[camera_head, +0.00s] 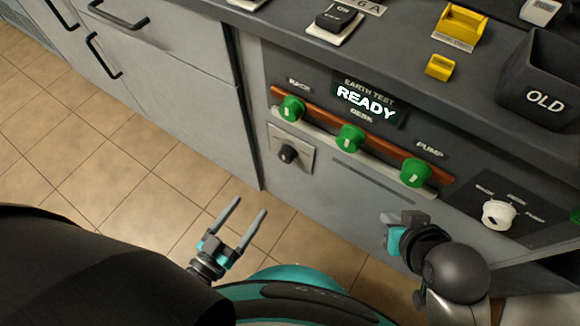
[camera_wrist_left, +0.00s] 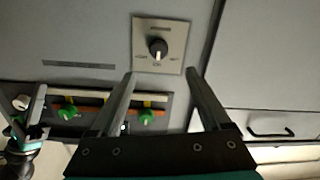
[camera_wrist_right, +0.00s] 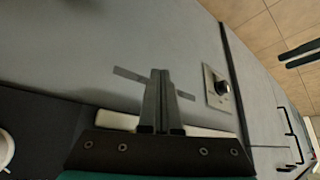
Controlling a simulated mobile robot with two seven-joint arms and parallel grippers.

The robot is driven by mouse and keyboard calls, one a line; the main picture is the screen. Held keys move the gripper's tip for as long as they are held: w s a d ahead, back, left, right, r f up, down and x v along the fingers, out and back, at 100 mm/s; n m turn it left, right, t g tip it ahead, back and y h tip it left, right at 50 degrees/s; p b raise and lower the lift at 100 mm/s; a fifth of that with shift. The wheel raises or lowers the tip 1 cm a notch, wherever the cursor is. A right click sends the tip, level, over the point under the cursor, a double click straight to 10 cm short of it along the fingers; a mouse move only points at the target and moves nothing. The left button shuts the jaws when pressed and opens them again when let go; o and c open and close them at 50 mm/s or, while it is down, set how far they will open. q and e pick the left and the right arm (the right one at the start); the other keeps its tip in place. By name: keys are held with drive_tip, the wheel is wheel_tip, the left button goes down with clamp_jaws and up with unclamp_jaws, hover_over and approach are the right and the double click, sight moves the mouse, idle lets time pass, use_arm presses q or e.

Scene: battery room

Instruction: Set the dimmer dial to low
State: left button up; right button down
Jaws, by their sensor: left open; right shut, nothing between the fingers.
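The dimmer dial (camera_head: 288,153) is a dark knob on a square metal plate on the cabinet front, below the left green knob. It shows near the top of the left wrist view (camera_wrist_left: 158,48) and at the right of the right wrist view (camera_wrist_right: 221,88). Its small labels are too blurred to read, so its setting is unclear. My left gripper (camera_head: 250,206) is open and empty, below the dial in the head view, apart from it. In the left wrist view the dial lies just beyond the gap between its fingertips (camera_wrist_left: 160,73). My right gripper (camera_head: 391,217) is shut and empty, right of the dial.
An orange rail with several green knobs (camera_head: 349,138) runs above the dial, under a READY display (camera_head: 367,103). A white knob (camera_head: 498,213) is at the right. Cabinet handles (camera_head: 104,55) are at the left. The floor (camera_head: 120,170) is clear.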

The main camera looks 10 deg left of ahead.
sight(284, 160)
use_arm(q)
drive_tip(key=b+x, duration=0.1)
drive_tip(key=x, duration=0.3)
drive_tip(key=b+x, duration=0.1)
drive_tip(key=x, duration=0.3)
drive_tip(key=b+x, duration=0.1)
drive_tip(key=x, duration=0.4)
drive_tip(key=shift+d+r, duration=0.15)
drive_tip(key=shift+r, duration=0.15)
drive_tip(key=shift+b+x, duration=0.6)
drive_tip(key=shift+x, duration=0.55)
use_arm(e)
drive_tip(key=w+a+r+t+y, duration=0.2)
drive_tip(key=w+a+t+y, duration=0.1)
drive_tip(key=a+t, duration=0.4)
drive_tip(key=shift+w+a+y, duration=0.3)
drive_tip(key=shift+w+y, duration=0.05)
drive_tip(key=shift+y, duration=0.05)
use_arm(q)
drive_tip(key=shift+r, duration=0.1)
clamp_jaws()
